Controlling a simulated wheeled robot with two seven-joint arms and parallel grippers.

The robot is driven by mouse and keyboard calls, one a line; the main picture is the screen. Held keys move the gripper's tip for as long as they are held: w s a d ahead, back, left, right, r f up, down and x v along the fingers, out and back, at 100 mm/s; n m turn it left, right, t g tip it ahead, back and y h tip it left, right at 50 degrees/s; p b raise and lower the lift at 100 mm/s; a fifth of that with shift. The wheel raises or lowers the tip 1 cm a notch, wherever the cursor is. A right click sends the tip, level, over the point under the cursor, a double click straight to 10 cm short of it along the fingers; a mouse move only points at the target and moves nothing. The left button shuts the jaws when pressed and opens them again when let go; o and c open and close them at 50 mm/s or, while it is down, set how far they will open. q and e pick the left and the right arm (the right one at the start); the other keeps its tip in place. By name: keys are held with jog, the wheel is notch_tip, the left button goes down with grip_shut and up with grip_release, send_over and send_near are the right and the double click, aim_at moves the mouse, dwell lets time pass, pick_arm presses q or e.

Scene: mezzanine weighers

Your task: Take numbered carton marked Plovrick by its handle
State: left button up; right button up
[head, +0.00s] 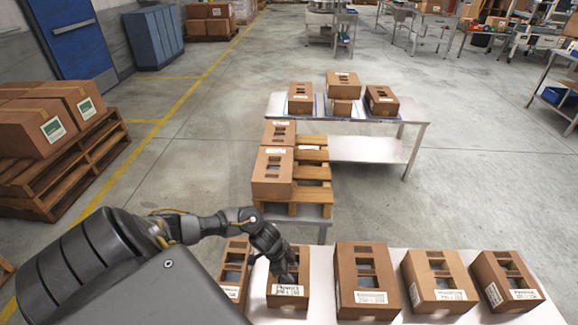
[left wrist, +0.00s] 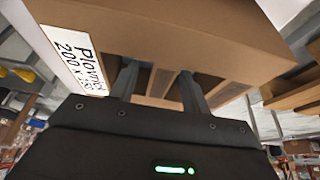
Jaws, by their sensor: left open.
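The carton marked Plovrick (head: 286,302) stands on the near white table, second from the left, with its label facing me. In the left wrist view its label (left wrist: 75,52) reads Plovrick, and the carton (left wrist: 190,35) fills the upper part. My left gripper (head: 288,274) is over the carton's top. In the left wrist view the open fingers (left wrist: 158,88) reach the openings in the top, one on each side of the brown handle bar (left wrist: 160,83). The fingertips are partly hidden in the openings. My right gripper is not in view.
Similar cartons stand on both sides: one close on the left (head: 234,268), others to the right (head: 366,281), (head: 438,283), (head: 507,280). Beyond are a wooden pallet (head: 314,190) with cartons and a metal table (head: 370,149).

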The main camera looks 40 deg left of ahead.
pick_arm(q)
grip_shut()
jog(key=shift+r, duration=0.1)
dwell(0.5)
